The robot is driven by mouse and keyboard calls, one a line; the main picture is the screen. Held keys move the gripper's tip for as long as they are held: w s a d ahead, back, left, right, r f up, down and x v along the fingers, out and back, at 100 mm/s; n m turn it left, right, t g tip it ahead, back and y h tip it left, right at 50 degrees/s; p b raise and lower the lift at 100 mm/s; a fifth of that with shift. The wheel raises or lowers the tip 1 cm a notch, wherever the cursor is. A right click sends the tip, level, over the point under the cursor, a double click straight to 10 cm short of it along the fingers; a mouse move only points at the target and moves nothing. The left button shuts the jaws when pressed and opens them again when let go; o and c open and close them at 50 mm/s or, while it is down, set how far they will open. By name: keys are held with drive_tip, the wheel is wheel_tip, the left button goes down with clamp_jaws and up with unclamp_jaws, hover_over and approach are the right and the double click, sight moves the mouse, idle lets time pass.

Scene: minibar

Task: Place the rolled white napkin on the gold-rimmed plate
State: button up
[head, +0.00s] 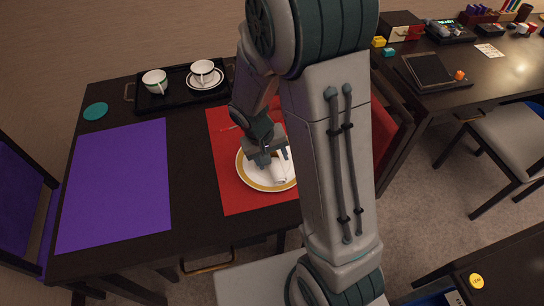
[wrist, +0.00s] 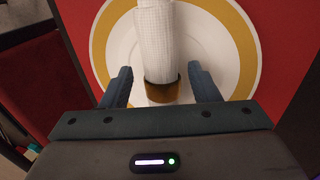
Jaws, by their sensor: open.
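The rolled white napkin (wrist: 156,38) lies on the gold-rimmed plate (wrist: 245,45), with a brown-gold band (wrist: 163,90) around its near part. In the head view the napkin (head: 278,177) shows partly on the plate (head: 256,182), below my gripper. My gripper (wrist: 164,82) is open, with one finger on each side of the napkin's banded end and a gap on both sides. In the head view my gripper (head: 270,158) is just over the plate. My arm hides the plate's right edge there.
The plate rests on a red mat (head: 235,198). A purple mat (head: 117,185) lies to the left. A black tray (head: 180,99) with two white cups stands at the back, near a teal coaster (head: 95,111). A red chair (head: 388,140) stands right of the table.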

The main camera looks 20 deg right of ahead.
drive_tip(key=p+v, duration=0.1)
drive_tip(key=v, duration=1)
drive_tip(key=s+d+r+t+y, duration=0.2)
drive_tip(key=s+r, duration=0.6)
drive_tip(key=s, duration=0.4)
drive_tip(key=shift+s+d+r+t+y, duration=0.2)
drive_tip(key=shift+d+r+t+y, duration=0.25)
drive_tip(key=shift+d, duration=0.5)
